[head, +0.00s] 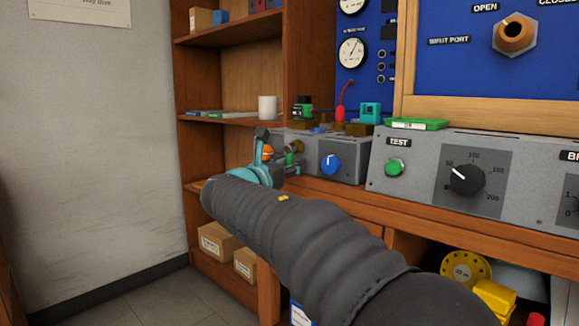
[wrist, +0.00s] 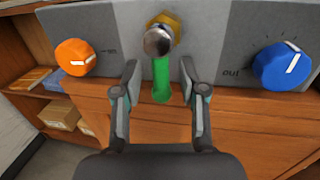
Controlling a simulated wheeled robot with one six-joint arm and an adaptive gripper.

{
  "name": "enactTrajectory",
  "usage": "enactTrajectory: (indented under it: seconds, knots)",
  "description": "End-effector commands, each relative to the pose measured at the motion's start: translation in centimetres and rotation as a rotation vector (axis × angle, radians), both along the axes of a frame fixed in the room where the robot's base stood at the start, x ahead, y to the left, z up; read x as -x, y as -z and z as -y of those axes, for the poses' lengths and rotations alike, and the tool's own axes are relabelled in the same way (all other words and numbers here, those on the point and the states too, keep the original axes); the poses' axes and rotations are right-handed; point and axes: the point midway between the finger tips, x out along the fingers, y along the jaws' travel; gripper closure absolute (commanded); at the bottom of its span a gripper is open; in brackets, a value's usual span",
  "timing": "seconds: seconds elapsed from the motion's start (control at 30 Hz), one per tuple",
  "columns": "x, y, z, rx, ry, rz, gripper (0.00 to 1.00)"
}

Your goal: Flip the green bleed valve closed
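The green bleed valve lever (wrist: 161,80) points down in the wrist view from a silver stem end (wrist: 158,41) on a brass fitting (wrist: 174,22), on a grey panel. My gripper (wrist: 159,72) is open, with one finger on each side of the lever. Gaps show between the lever and both fingertips, and nothing is held. In the head view the green lever (head: 289,159) is small beside my gripper (head: 268,150), and my arm hides part of that area.
An orange knob (wrist: 75,57) is left of the valve and a blue knob (wrist: 282,66) marked "out" is right. A wooden bench edge (wrist: 232,125) runs below the panel. A grey box with a green TEST button (head: 395,167) stands farther right.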

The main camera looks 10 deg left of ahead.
Motion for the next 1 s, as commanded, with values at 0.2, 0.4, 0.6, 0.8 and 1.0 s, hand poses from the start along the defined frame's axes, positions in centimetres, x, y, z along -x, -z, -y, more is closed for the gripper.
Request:
enactTrajectory:
  seconds: [0.2, 0.4, 0.6, 0.8, 1.0]
  knots:
    - [0.0, 0.0, 0.0, 0.001, 0.001, -0.001, 0.58]
    - [1.3, 0.1, -0.4, 0.000, -0.002, -0.001, 0.58]
    - [4.8, 0.2, -1.6, 0.000, -0.004, -0.001, 0.58]
    - [8.5, 0.4, -2.7, 0.000, -0.003, -0.001, 0.58]
    - [10.8, 0.6, -3.4, 0.000, -0.001, -0.001, 0.58]
